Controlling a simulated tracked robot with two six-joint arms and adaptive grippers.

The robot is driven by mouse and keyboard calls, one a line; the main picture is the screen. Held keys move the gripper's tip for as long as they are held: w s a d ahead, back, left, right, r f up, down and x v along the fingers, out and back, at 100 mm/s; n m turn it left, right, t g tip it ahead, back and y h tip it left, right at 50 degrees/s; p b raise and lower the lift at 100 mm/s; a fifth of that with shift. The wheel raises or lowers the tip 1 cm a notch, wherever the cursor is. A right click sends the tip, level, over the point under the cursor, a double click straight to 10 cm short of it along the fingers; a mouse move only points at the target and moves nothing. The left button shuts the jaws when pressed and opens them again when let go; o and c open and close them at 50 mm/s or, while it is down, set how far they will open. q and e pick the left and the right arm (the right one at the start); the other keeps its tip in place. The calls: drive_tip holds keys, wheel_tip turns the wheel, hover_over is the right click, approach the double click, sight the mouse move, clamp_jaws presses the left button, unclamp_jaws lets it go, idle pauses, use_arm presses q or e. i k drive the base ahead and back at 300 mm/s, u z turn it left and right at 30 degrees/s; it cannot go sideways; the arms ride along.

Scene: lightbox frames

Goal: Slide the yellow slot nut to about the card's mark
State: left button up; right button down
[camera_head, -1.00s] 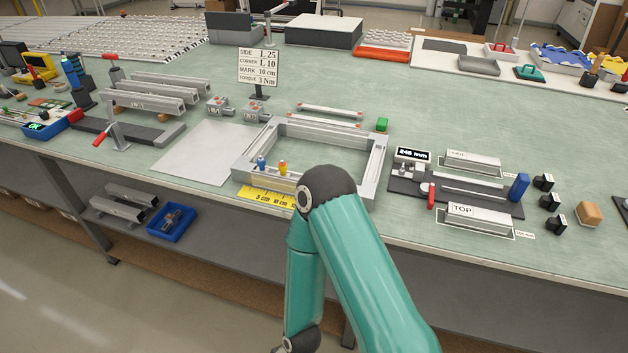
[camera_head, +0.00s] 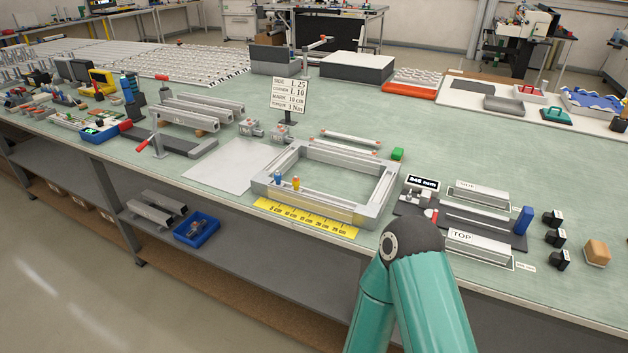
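The aluminium frame (camera_head: 382,190) lies on the green bench top. A yellow slot nut (camera_head: 296,183) stands on its near rail, close to the left corner, just right of a blue nut (camera_head: 278,177). A yellow ruler (camera_head: 305,217) lies along the front of that rail, with centimetre marks rising to the right. The card (camera_head: 289,95) stands behind the frame and reads SIDE L 25, CORNER L 10, MARK 10 cm, TORQUE 3 Nm or similar. One teal arm of mine rises at the bottom right; neither gripper shows.
A grey plate (camera_head: 228,165) lies left of the frame. A gauge fixture (camera_head: 470,221) with a display and a TOP profile (camera_head: 480,243) stand to the right. Clamped profiles (camera_head: 197,112) stand at the back left.

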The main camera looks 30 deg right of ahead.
sight(296, 182)
drive_tip(key=z, duration=0.15)
drive_tip(key=i, duration=1)
drive_tip(key=u, duration=0.05)
